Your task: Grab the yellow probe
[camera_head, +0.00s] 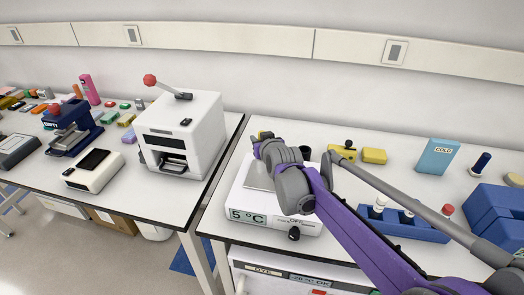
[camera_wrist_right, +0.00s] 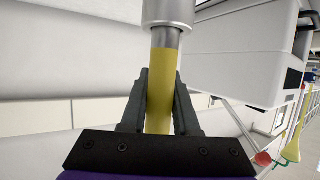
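The yellow probe (camera_wrist_right: 160,85) stands between the two dark fingers of my right gripper (camera_wrist_right: 160,105) in the right wrist view. The fingers appear to touch it on both sides. A bare metal section and a wide pale cylinder continue beyond its yellow part. In the head view my right gripper (camera_head: 260,142) is over the back of the white 5 °C device (camera_head: 247,200), mostly hidden by its own wrist. The probe cannot be made out clearly there. My left gripper is not in view.
A white boxy machine (camera_head: 182,130) with a red-knobbed lever stands on the left table. A blue rack (camera_head: 403,224), a yellow block (camera_head: 374,156) and a COLD box (camera_head: 437,156) are on the right table. A gap separates the tables.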

